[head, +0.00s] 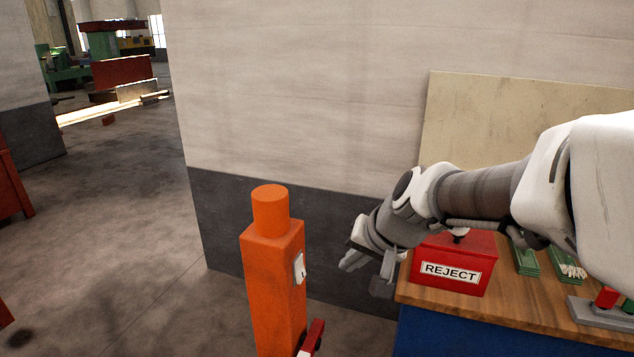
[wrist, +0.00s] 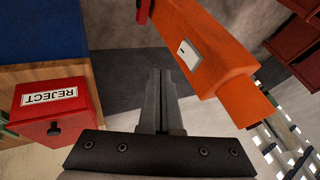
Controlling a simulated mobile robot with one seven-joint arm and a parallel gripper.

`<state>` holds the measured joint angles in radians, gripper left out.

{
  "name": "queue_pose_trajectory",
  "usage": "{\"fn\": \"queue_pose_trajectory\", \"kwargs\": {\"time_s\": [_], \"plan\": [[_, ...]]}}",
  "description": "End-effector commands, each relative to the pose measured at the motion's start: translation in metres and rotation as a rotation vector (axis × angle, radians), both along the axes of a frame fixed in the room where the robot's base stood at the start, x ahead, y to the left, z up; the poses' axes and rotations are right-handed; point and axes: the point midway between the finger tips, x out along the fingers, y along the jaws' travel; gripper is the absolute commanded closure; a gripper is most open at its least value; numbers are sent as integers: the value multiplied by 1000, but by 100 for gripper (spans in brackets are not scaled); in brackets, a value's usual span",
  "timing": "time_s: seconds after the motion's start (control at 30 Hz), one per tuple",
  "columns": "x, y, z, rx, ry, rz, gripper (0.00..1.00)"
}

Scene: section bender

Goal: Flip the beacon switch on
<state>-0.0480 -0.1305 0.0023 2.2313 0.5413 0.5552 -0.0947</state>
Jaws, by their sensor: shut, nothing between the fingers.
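The beacon is an orange square post (head: 273,285) with an orange cylinder (head: 270,210) on top. A small white switch (head: 299,268) sits on its right-hand face. In the wrist view the post (wrist: 205,40) and the switch (wrist: 188,54) are right of the fingers. I cannot tell which way the switch is set. My gripper (head: 382,286) is shut and empty, pointing downward between the post and the red box, apart from both. In the wrist view its fingers (wrist: 161,73) are together and clear of the switch.
A red REJECT box (head: 455,265) stands on a wooden-topped bench (head: 500,308) right of my gripper, with green trays (head: 527,258) beyond. A red part (head: 312,337) sticks out low by the post. A wall (head: 300,90) stands behind. The floor (head: 140,250) left of the post is clear.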

Motion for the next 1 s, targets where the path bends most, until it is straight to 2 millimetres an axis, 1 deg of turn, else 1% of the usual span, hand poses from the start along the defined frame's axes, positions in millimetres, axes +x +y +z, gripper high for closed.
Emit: {"fn": "queue_pose_trajectory", "kwargs": {"time_s": [0.33,0.47,0.57,1.0], "plan": [[1,0,0,1,0,0,100],[3,2,-6,2,2,0,100],[8,5,-16,0,3,0,100],[48,29,-84,1,5,0,100]]}}
